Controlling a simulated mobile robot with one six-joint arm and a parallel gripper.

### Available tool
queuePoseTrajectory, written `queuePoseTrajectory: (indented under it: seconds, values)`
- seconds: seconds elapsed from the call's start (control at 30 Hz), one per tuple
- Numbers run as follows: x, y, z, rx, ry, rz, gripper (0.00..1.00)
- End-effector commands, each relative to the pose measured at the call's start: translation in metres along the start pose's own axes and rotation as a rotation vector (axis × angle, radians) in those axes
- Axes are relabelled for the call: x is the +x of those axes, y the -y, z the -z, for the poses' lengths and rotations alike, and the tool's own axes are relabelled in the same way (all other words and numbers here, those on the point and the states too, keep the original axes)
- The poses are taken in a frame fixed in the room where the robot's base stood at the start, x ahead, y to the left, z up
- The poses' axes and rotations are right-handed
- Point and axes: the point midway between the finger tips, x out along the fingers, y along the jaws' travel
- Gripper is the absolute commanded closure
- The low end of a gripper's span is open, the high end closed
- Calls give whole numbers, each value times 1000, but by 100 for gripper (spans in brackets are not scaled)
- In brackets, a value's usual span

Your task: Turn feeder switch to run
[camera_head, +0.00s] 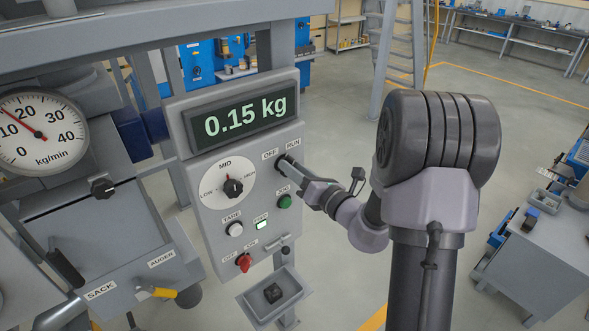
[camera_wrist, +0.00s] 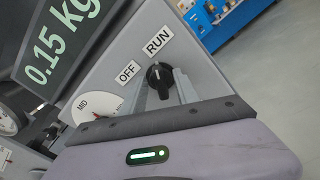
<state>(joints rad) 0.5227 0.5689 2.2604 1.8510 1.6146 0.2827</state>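The feeder switch (camera_wrist: 159,77) is a black rotary knob with a white pointer mark, below the OFF and RUN labels on a grey control panel (camera_head: 212,178). In the wrist view, its mark points up, roughly between the two labels; I cannot tell the exact setting. My gripper (camera_wrist: 162,87) is at the panel with one grey finger on each side of the knob. A gap shows on the left; contact on the right is unclear. In the head view, my gripper (camera_head: 285,167) reaches the panel's right edge and mostly covers the knob.
The display (camera_head: 245,118) reads 0.15 kg. A LOW-MID-HIGH dial (camera_head: 233,187) sits left of my gripper, with a green JOG button (camera_head: 284,201) just below it. A lit FEED lamp (camera_head: 262,225) and a red OFF/ON switch (camera_head: 244,263) sit lower. Open floor lies right of the panel.

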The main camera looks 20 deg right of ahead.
Motion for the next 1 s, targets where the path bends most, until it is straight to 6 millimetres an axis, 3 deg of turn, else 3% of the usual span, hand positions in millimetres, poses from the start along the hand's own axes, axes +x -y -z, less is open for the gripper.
queuePoseTrajectory:
  seconds: [0.23, 0.37, 0.47, 0.8, 1.0]
  values:
    - [-1, 0, 0, -1, 0, 0, 64]
    - [-15, 1, 0, -1, 0, 3, 64]
    - [-40, 2, 0, 0, 2, 5, 64]
    - [-151, 1, -2, 2, 3, 6, 64]
    - [-171, -2, -4, 3, -1, 2, 64]
